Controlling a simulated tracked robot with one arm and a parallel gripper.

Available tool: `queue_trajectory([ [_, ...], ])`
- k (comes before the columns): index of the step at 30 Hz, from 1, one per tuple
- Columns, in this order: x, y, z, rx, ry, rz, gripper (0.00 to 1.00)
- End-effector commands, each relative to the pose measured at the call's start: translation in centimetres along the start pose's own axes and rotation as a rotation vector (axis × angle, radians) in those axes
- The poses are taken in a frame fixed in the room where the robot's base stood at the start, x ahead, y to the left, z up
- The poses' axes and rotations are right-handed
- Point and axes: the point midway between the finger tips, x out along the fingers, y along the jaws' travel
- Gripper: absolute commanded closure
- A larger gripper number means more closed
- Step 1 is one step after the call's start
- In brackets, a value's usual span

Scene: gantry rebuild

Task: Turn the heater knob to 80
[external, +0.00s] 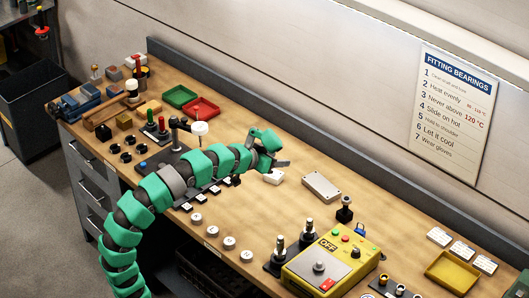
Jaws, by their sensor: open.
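The yellow heater box (345,262) stands at the front right of the workbench. Its display (328,244) reads OFF. A round grey knob (319,267) sits on a grey panel on its top; the knob's pointer and scale are too small to read. My gripper (280,160) is over the middle of the bench, up and to the left of the heater, well apart from the knob. It is open, and nothing shows held in it; part of it is hidden behind its green cover.
Black posts with metal tops (279,248) stand close on the heater's left. A grey plate (321,186) and a white block (273,177) lie between gripper and heater. A black stand (345,208) is behind the heater, a yellow tray (453,271) to its right.

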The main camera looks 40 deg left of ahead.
Motion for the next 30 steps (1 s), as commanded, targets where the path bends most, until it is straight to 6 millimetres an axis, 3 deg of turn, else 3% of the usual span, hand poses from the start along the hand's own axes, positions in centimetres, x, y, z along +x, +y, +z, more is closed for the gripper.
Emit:
queue_trajectory([
  [1, 0.7, 1.4, -1.0, 0.002, -0.037, 0.01, 0.52],
  [5, 2.6, 4.5, -1.1, -0.002, -0.118, 0.026, 0.52],
  [16, 6.6, 13.9, 0.5, 0.011, -0.354, 0.048, 0.52],
  [22, 7.4, 18.9, 2.6, 0.032, -0.481, 0.043, 0.52],
  [30, 7.1, 25.2, 5.8, 0.072, -0.627, 0.024, 0.52],
])
